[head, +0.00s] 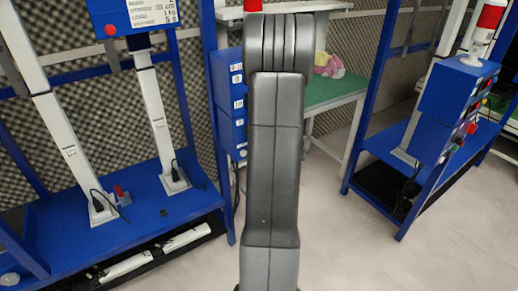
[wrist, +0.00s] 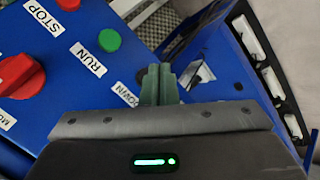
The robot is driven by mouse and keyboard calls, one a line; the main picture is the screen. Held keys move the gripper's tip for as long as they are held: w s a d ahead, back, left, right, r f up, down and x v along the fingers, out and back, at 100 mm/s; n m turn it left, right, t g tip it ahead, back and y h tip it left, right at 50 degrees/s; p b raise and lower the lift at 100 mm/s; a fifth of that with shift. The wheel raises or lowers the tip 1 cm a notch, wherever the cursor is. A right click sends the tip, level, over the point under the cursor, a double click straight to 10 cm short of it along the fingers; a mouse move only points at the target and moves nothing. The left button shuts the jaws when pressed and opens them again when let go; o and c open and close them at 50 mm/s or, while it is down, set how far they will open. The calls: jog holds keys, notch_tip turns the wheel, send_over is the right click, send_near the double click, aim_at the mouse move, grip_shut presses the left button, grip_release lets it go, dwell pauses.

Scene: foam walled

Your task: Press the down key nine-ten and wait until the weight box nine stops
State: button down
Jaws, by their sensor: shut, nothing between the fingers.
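In the wrist view my gripper (wrist: 160,85) is shut, its two greenish fingers together at the edge of a blue control panel (wrist: 40,118). The fingertips are beside a label reading DOWN (wrist: 125,94). The key belonging to that label is hidden or cannot be made out, and I cannot tell whether the fingers touch it. On the panel are a green button (wrist: 109,40) by the RUN label (wrist: 88,60) and a red knob (wrist: 18,77). In the head view my arm hides the gripper. I cannot identify weight box nine.
In the head view a blue rack (head: 150,222) with white posts stands left. A blue box with numbered labels (head: 229,100) is partly behind my arm. A green-topped table (head: 330,92) stands behind. Another blue rack (head: 385,150) is right. Pale floor between is clear.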

dwell(0.4)
jog(key=shift+w+a, duration=0.25)
jog(key=shift+w, duration=0.1)
